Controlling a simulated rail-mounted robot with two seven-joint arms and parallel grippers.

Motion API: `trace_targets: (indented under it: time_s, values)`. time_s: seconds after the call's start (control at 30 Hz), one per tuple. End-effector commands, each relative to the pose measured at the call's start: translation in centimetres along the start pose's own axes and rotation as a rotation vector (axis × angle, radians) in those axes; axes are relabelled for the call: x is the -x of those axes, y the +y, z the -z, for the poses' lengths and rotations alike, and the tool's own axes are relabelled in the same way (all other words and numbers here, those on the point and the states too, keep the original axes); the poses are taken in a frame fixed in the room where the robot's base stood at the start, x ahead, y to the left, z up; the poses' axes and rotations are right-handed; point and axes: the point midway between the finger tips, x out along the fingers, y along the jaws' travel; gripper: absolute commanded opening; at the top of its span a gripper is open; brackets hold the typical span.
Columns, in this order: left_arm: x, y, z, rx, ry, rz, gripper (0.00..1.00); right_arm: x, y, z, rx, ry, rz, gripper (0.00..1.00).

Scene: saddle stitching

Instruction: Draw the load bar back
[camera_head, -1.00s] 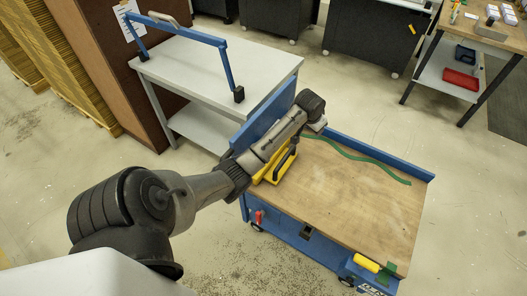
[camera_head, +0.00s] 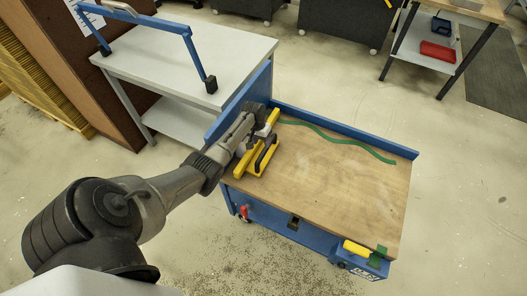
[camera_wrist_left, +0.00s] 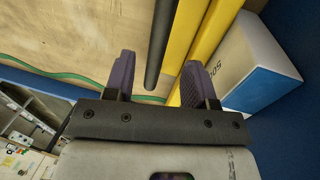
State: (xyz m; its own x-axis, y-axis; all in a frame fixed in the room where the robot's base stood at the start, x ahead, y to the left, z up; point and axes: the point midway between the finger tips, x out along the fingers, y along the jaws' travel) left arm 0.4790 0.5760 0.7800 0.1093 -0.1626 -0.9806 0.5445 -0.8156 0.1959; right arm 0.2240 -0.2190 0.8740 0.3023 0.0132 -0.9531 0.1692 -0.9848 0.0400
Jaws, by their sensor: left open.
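A yellow frame (camera_head: 243,168) with a black bar (camera_head: 266,157) stands at the left end of the wooden-topped blue cart. I take this black bar as the load bar, but no label shows. My left gripper (camera_wrist_left: 160,68) is open, with its two dark fingers pointing at the frame. In the left wrist view the black bar (camera_wrist_left: 163,30) runs between the fingers, closer to the left one; I cannot tell whether it touches. Yellow rails (camera_wrist_left: 205,40) pass beside and behind the right finger. In the head view my left wrist partly hides the frame. My right gripper is out of view.
The wooden top (camera_head: 335,180) is mostly clear, with a green wavy strip (camera_head: 340,139). A yellow cylinder (camera_head: 356,248) lies at its front right corner. A white and blue box (camera_wrist_left: 258,65) stands close beside the rails. A grey table (camera_head: 180,70) stands behind left.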

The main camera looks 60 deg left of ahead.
Motion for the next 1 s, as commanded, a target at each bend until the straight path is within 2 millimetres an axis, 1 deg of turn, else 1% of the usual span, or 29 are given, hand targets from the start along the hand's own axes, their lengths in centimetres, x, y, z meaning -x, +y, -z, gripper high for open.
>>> trace_targets:
  time_s: [0.03,0.1,0.23,0.4,0.57,0.87,1.0]
  values:
    - [-1.3,0.0,-0.1,0.000,-0.003,-0.001,0.51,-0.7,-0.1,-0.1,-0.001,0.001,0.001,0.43]
    - [-2.4,0.0,-0.1,-0.001,-0.003,0.000,0.51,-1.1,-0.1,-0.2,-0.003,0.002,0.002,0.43]
    - [-4.0,0.0,0.0,-0.001,-0.002,0.000,0.51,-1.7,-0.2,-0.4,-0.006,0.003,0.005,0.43]
    - [-5.3,0.0,0.0,-0.001,-0.001,0.000,0.51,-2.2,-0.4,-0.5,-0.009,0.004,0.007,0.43]
    - [-5.8,0.0,0.0,-0.001,-0.001,0.001,0.51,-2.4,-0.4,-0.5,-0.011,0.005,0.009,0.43]
    - [-5.8,0.0,0.0,-0.001,0.000,0.001,0.51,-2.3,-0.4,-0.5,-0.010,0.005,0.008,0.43]
    - [-5.8,0.0,0.0,-0.001,0.000,0.001,0.37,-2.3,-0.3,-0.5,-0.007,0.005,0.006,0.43]
